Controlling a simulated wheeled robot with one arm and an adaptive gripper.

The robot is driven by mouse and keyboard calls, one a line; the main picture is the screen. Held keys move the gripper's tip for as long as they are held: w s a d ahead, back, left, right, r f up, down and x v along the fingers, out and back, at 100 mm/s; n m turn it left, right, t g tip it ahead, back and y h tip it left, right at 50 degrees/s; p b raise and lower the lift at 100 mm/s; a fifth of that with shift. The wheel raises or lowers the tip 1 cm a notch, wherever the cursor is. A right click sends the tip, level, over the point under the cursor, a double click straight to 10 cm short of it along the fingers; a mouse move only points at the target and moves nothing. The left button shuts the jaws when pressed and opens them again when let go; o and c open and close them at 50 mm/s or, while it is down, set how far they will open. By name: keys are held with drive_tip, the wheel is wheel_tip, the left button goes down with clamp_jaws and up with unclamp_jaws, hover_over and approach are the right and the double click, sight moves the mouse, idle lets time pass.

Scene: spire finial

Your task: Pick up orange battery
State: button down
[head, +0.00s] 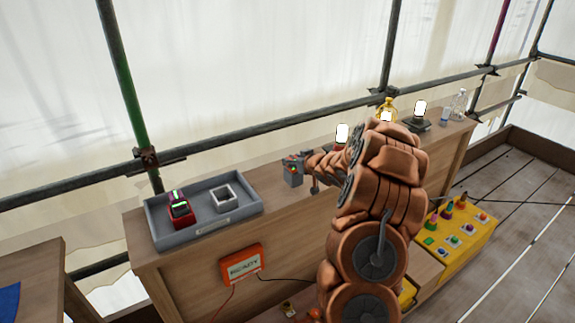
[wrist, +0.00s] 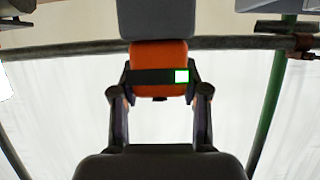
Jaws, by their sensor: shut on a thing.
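The orange battery (wrist: 150,54) shows in the wrist view with a dark band across it and a bright green light. My gripper (wrist: 160,84) is shut on it, one finger at each side. A grey block (wrist: 157,20) meets or overlaps the battery's upper edge; I cannot tell if they touch. In the head view my gripper (head: 299,172) is above the long wooden bench, beside a small grey unit with red and green spots (head: 292,174). My arm hides part of that area, and the battery is not clear there.
A grey tray (head: 160,236) on the bench's left end holds a red battery-like block (head: 181,211) and an empty square holder (head: 226,197). An orange READY box (head: 241,265) is on the bench front. Lamps and bottles (head: 459,104) stand at right. Scaffold poles run behind.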

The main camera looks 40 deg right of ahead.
drive_tip(key=s+d+r+b, duration=0.1)
drive_tip(key=s+d+b, duration=0.1)
drive_tip(key=s, duration=1)
drive_tip(key=shift+s+d+r, duration=0.2)
drive_tip(key=shift+s+d, duration=0.2)
drive_tip(key=shift+d, duration=0.25)
